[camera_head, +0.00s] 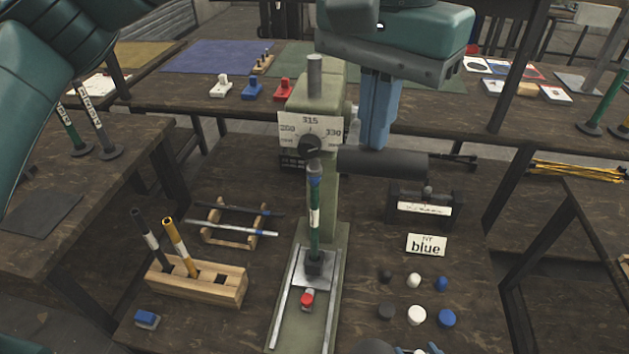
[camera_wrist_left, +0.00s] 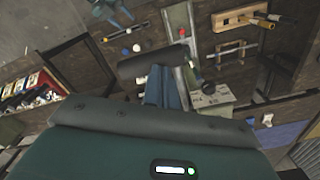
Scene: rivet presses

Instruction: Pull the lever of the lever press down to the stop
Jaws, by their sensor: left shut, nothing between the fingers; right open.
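The lever press (camera_head: 331,210) is a pale green column with a dial plate marked 315. Its lever ends in a thick dark cylindrical handle (camera_head: 395,163) on the right of the column, which also shows in the left wrist view (camera_wrist_left: 140,65). My left gripper (camera_head: 374,147) points down with its blue fingers shut and empty. Its tips are at the handle's upper edge; whether they touch cannot be told. A green tube (camera_head: 315,220) with a white band and blue top stands upright beneath the ram. My right gripper (camera_head: 418,350) is open, mostly cut off at the bottom edge.
A wooden block (camera_head: 205,284) holding two tubes and a rack (camera_head: 235,222) with rods stand left of the press. A sign reading blue (camera_head: 426,245) and several caps lie right. A red piece (camera_head: 307,299) sits on the press base. Another table stands behind.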

